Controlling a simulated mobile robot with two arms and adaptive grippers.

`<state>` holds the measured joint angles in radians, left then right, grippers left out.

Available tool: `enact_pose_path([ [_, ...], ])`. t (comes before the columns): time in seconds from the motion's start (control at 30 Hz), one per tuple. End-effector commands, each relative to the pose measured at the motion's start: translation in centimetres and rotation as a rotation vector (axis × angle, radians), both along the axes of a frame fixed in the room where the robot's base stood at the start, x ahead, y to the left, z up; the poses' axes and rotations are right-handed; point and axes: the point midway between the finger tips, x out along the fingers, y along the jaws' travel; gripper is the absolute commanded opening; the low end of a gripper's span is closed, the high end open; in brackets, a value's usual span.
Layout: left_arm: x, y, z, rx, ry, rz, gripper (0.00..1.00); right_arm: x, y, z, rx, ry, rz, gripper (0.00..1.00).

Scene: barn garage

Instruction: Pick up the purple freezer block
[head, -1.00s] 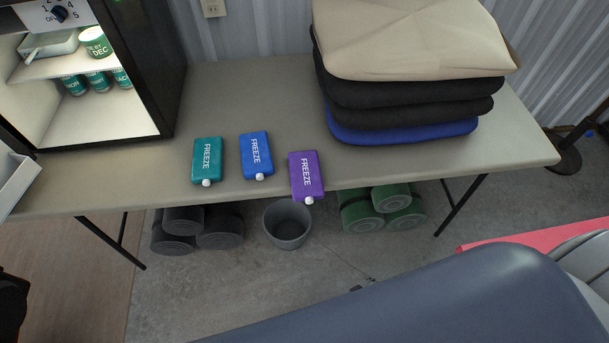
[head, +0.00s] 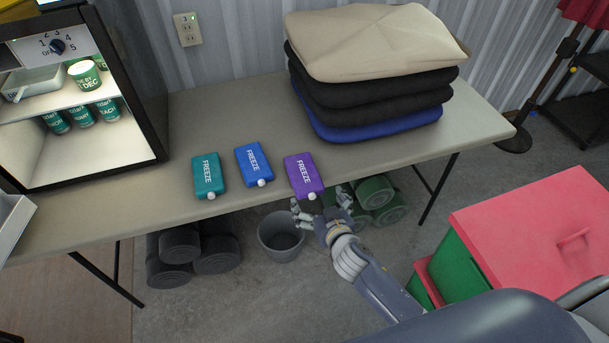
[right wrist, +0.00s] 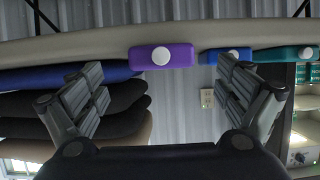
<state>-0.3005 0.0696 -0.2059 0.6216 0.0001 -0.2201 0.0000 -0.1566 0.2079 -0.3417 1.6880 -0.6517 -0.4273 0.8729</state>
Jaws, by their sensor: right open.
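The purple freezer block (head: 303,174) lies flat at the front edge of the table, its white cap toward me. My right gripper (head: 320,207) is open and empty, just in front of the table edge near the block's capped end, apart from it. In the right wrist view the purple block (right wrist: 172,57) shows end-on beyond and between the open fingers (right wrist: 158,88). That view appears upside down. My left gripper is not in view.
A blue block (head: 253,163) and a teal block (head: 208,174) lie left of the purple one on the table (head: 240,105). A stack of cushions (head: 375,75) stands behind right. A small open fridge (head: 80,150) is at left. A grey bucket (head: 281,238) stands below.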

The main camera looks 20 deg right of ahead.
Motion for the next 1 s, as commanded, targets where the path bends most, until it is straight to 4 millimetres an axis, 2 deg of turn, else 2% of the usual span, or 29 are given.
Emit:
enact_pose_path([
  [0.27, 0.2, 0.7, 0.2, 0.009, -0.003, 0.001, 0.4, 1.8, 0.1, -0.6, -0.001, 0.001, 0.0, 0.94],
  [0.6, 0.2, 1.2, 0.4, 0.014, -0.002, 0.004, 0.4, 5.5, 0.2, -2.2, 0.0, 0.002, 0.0, 0.94],
  [0.93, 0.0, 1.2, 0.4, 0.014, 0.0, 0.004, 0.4, 5.9, 0.3, -2.4, 0.001, 0.002, 0.001, 0.94],
  [1.0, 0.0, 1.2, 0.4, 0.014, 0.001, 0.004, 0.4, 5.9, 0.3, -2.4, 0.001, 0.002, 0.001, 0.78],
])
